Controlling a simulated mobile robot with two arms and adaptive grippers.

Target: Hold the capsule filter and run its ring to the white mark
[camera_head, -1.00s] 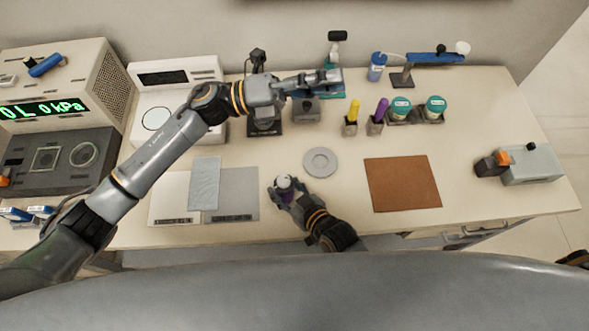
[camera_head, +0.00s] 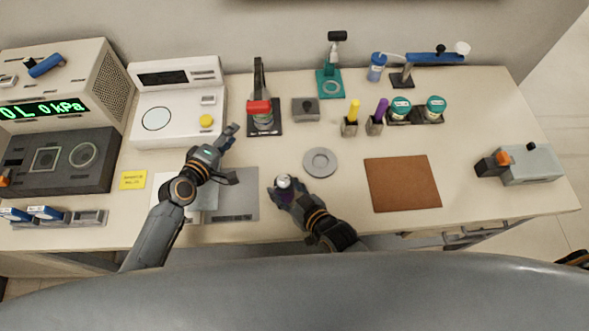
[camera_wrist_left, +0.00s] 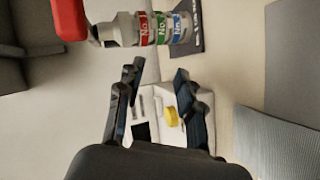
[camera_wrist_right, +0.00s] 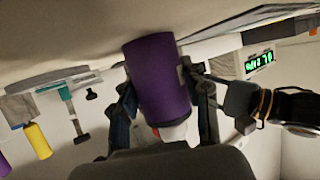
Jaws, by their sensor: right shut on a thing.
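My right gripper (camera_head: 284,190) is shut on a purple cylinder (camera_wrist_right: 158,82) with a white end, which looks like the capsule filter. My left gripper (camera_head: 232,155) is open and empty, over the sheets at the front left and apart from the cylinder. Its spread fingers also show in the left wrist view (camera_wrist_left: 157,85).
A red-topped stand (camera_head: 261,107) with coloured numbered bands is beyond my left gripper. A white instrument (camera_head: 180,110) with a yellow button is beside it. A grey disc (camera_head: 320,162) and brown mat (camera_head: 402,184) lie to the right. Bare table separates disc and mat.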

